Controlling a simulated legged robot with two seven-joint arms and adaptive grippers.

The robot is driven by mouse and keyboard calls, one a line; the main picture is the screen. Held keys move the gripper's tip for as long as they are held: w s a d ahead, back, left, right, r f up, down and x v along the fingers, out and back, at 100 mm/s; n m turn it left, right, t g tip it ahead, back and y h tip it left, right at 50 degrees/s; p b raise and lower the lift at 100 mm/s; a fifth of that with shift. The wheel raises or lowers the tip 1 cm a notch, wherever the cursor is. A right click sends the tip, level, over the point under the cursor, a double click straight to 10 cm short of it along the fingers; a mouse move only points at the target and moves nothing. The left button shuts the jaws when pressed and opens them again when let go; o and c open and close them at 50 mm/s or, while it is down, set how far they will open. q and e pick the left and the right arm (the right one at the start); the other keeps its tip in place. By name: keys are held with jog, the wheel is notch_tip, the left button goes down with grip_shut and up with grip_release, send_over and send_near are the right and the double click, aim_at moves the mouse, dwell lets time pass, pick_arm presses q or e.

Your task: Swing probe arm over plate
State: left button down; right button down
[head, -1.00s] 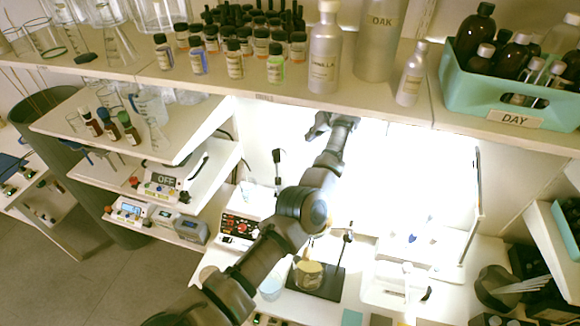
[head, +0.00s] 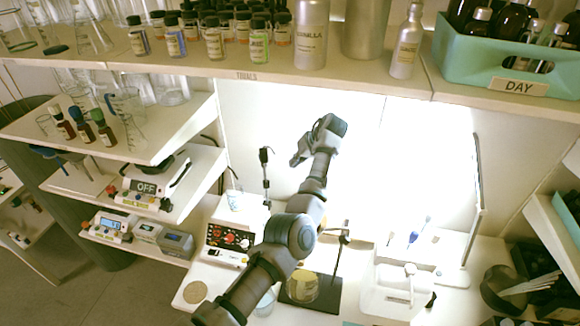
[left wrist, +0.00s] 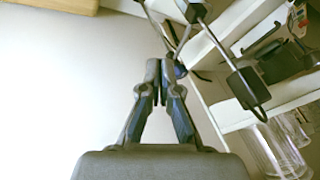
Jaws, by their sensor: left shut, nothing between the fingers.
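A slim dark probe arm on an upright rod (head: 265,172) stands behind a white unit with a red-knobbed panel (head: 230,240). Beside the unit, a glass with a pale yellow content (head: 303,287) sits on a dark stand base. Which surface is the plate, I cannot tell. My left gripper (head: 298,160) is raised in front of the bright back wall, to the right of the upright rod and apart from it. In the left wrist view its fingers (left wrist: 161,70) are together and empty; a dark rod with a cable and a black block (left wrist: 244,88) shows beyond them. My right gripper is out of view.
The upper shelf (head: 240,72) with bottles runs above my arm. A teal crate (head: 500,70) stands on its right. Side shelves (head: 150,135) with glassware and devices are at the left. A white apparatus (head: 395,290) stands right of the stand.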

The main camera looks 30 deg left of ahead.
pick_arm(q)
jog(key=s+a+f+p, duration=0.2)
jog(key=a+f, duration=0.5)
jog(key=shift+a+f, duration=0.25)
jog(key=shift+a, duration=0.1)
jog(key=shift+w, duration=0.1)
